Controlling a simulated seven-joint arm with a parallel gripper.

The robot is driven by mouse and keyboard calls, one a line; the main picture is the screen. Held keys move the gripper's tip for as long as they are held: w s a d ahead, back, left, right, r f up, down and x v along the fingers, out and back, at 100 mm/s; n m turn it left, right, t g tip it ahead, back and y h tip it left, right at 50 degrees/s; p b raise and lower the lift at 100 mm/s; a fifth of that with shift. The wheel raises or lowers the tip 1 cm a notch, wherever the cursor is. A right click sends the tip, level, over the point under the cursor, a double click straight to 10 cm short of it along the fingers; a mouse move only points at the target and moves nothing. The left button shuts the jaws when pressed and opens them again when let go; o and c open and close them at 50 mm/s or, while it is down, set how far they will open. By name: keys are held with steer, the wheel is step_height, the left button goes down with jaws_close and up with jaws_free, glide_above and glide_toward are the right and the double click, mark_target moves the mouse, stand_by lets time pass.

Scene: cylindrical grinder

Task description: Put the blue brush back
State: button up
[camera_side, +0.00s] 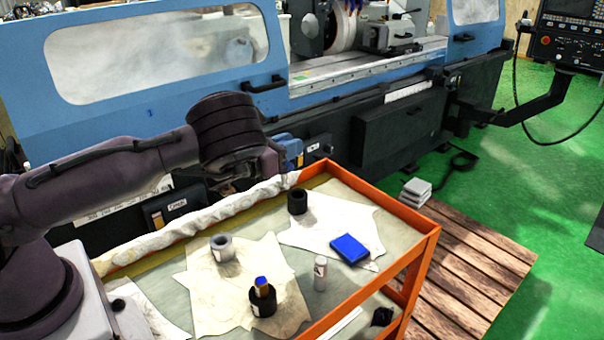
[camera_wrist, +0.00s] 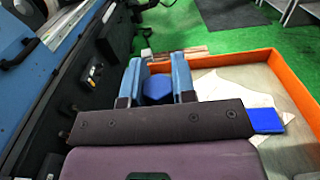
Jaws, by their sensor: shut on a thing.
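My gripper (camera_wrist: 158,74) is shut on a blue object (camera_wrist: 156,90) between its two blue fingers. I take this object for the blue brush; only a blue faceted part of it shows. In the side view my gripper (camera_side: 291,150) is above the far edge of the orange cart, in front of the machine, and what it holds is mostly hidden there. A black cylindrical holder (camera_side: 297,201) stands on the cart below and near my gripper. Another black holder (camera_side: 262,303) at the front has a blue-topped item (camera_side: 262,284) standing in it.
The orange cart (camera_side: 330,324) carries a blue box (camera_side: 350,249), a grey ring (camera_side: 222,248), a small white bottle (camera_side: 320,273) and pale cloths. The blue box also shows in the wrist view (camera_wrist: 265,121). The blue grinder (camera_side: 160,100) stands close behind the cart.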

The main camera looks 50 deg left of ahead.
steer(key=w+f, duration=0.4)
steer(key=f, duration=0.4)
steer(key=shift+w+a+f, duration=0.25)
steer(key=shift+a+f, duration=0.15)
steer(key=shift+f, duration=0.4)
steer(key=o, duration=0.9)
steer(key=shift+f, duration=0.1)
